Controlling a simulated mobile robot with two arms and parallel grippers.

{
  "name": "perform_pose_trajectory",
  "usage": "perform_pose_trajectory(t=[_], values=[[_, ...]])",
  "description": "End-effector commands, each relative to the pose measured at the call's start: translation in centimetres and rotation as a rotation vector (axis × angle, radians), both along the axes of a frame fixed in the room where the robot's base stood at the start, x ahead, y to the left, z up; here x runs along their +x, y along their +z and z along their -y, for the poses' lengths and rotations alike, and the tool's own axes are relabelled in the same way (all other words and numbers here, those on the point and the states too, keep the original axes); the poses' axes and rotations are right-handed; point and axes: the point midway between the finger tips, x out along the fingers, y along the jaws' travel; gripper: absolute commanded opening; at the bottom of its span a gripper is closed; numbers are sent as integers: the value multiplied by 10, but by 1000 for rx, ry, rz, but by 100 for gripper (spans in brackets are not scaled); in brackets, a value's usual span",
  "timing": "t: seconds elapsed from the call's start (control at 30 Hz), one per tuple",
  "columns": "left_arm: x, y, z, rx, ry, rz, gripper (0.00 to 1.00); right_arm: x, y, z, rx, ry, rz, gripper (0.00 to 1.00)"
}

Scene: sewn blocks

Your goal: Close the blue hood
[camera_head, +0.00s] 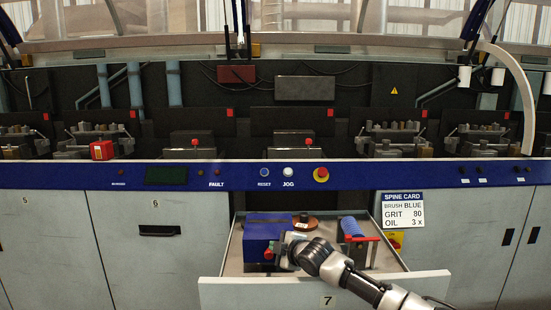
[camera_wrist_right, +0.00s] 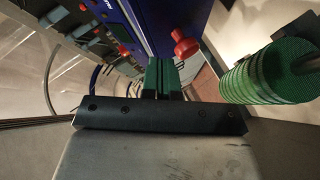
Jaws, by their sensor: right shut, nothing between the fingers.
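Blue-edged frame bars with clear panels show at the top of the head view, one at the upper right (camera_head: 476,18); they slant upward, and the top is cut off. I take them for the raised blue hood, but cannot be sure. My right gripper (camera_head: 281,252) is over the open drawer, at the right side of a blue box (camera_head: 264,228) with a red knob. Whether it touches the box is unclear. In the right wrist view its green-looking fingers (camera_wrist_right: 161,75) are together and empty. My left gripper is not in view.
The open drawer (camera_head: 260,293) also holds a brown disc (camera_head: 304,222) and a blue ribbed roll (camera_head: 352,230). A blue rail (camera_head: 220,173) with buttons runs above it. A curved pale arm (camera_head: 522,90) stands at right. In the wrist view, a red knob (camera_wrist_right: 185,45) is near the fingers.

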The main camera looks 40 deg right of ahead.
Motion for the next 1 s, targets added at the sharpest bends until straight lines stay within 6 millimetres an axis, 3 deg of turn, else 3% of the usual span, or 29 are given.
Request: perform_pose_trajectory(t=[0.27,0.5,0.8,1.0], values=[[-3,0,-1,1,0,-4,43,0,5,0,-1,0,1,0],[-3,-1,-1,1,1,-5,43,0,42,1,-3,0,4,0],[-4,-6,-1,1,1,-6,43,-42,64,16,-8,0,-6,0],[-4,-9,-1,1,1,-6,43,-60,74,25,-5,-6,-5,0]])
